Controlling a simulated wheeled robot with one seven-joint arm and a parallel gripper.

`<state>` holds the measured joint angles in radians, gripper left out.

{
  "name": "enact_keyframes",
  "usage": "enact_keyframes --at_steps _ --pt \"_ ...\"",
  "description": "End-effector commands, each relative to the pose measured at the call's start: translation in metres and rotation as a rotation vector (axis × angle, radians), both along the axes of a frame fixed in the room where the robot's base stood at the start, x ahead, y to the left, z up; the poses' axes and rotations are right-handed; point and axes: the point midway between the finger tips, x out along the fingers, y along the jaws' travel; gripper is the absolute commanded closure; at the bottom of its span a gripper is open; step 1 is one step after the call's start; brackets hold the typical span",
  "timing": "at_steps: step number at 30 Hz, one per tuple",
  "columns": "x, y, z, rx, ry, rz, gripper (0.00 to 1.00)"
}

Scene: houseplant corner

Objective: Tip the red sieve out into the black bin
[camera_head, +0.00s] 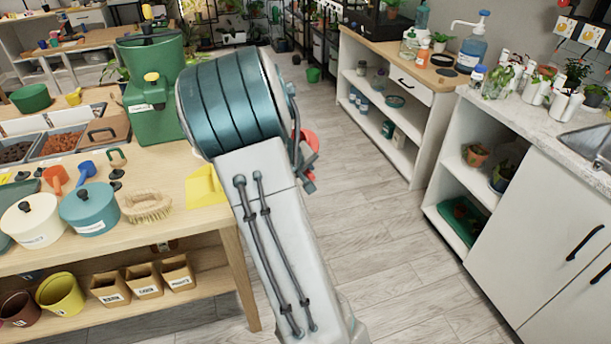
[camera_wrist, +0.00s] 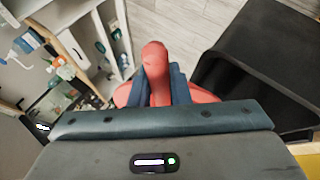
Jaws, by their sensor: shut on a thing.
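The red sieve shows in the wrist view (camera_wrist: 155,62), its red handle between the two blue-grey fingers of my gripper (camera_wrist: 158,86). My gripper is shut on it. More red of the sieve shows on both sides of the fingers, but the rest is hidden behind the gripper body. In the head view only a bit of red (camera_head: 311,138) shows past my arm, which hides most of the gripper. The black bin (camera_wrist: 262,48) stands at the right in the wrist view, beside the sieve. I cannot tell what the sieve holds.
A wooden workbench (camera_head: 165,220) with lidded pots, a brush and a yellow scoop stands left of my arm. A white counter with a sink (camera_head: 590,145) and open shelves (camera_head: 400,125) stand at the right. Bare floor (camera_head: 385,225) lies between them.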

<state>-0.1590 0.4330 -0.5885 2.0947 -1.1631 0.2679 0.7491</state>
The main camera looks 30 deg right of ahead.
Motion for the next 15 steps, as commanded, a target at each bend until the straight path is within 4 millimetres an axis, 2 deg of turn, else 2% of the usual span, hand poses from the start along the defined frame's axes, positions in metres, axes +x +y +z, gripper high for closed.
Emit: enact_keyframes --at_steps 15 --pt "0.0018 0.0063 0.0022 -0.175 0.019 0.003 1.00"
